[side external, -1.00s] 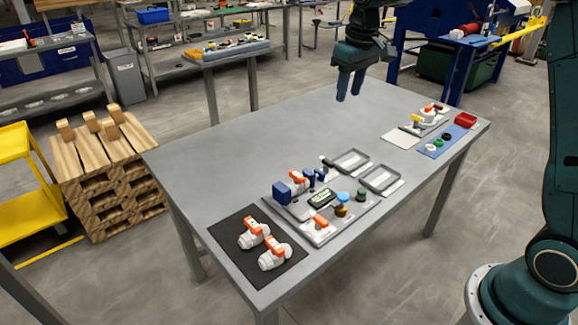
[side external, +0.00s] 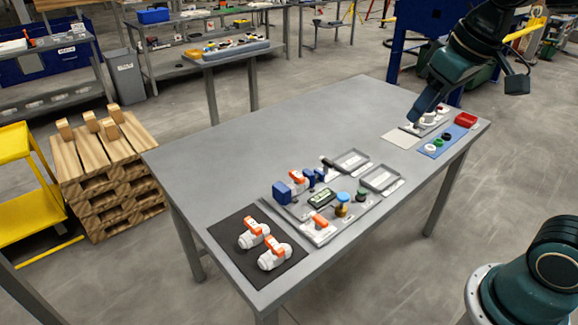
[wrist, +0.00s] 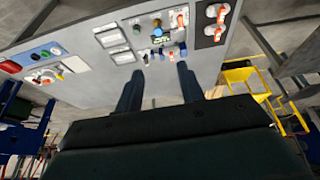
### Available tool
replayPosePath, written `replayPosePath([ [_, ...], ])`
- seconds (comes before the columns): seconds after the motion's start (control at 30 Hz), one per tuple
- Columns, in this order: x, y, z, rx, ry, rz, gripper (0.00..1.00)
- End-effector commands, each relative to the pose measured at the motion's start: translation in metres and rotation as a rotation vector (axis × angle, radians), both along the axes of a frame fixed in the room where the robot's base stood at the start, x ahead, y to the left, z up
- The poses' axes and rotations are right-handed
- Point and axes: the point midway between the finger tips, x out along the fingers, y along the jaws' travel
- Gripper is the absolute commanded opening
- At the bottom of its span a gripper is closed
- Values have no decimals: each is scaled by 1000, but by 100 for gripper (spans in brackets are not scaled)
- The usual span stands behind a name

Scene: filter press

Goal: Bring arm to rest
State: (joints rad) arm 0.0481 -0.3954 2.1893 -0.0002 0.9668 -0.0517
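My gripper (side external: 415,116) is in the air above the right rear part of the grey table (side external: 290,130) in the side view, tilted with its fingers pointing down and left. From this angle its fingers overlap. In the wrist view my gripper (wrist: 163,68) shows its two dark fingers apart with nothing between them. The parts on the table appear well beyond the fingertips there. My gripper hides part of the small grey plate (side external: 433,124) in the side view.
Two white valves with orange handles (side external: 262,245) lie on a black mat at the front left. A grey fixture board (side external: 318,238) holds several parts, with two grey trays (side external: 381,179) behind it. A blue mat (side external: 437,150) and red bin (side external: 465,120) are at right. The table's left rear is clear.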

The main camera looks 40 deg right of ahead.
Motion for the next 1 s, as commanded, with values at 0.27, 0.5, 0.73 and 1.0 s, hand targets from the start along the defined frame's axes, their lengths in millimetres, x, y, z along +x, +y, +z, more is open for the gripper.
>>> replayPosePath([
  [0.27, -57, 9, -17, 9, -67, 2, 38],
  [0.5, -86, 12, -34, 17, -104, 1, 38],
  [0.73, -93, 13, -39, 20, -111, 1, 38],
  [1.0, -93, 13, -39, 20, -111, 1, 38],
])
